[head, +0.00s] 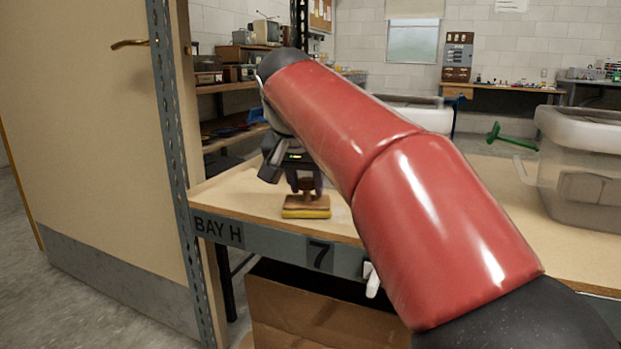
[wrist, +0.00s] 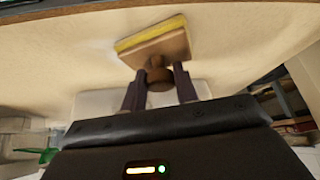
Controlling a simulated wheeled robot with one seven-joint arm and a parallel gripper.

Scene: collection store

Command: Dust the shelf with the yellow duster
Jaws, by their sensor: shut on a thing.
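The yellow duster (head: 306,207) has a wooden block and handle with a yellow pad beneath. It is at the front left of the shelf (head: 240,200), near the edge marked BAY H and 7. My gripper (head: 304,184) points down and is shut on the duster's handle. In the wrist view the duster (wrist: 152,42) is beyond the fingertips of my gripper (wrist: 160,80), with its round wooden handle between them. The yellow pad appears to rest on or just above the shelf; I cannot tell which.
A clear plastic bin (head: 582,170) stands on the shelf at the right. A metal upright (head: 172,140) bounds the shelf at the left. A cardboard box (head: 310,315) is below. The board left of the duster is bare. My red arm hides the shelf's middle.

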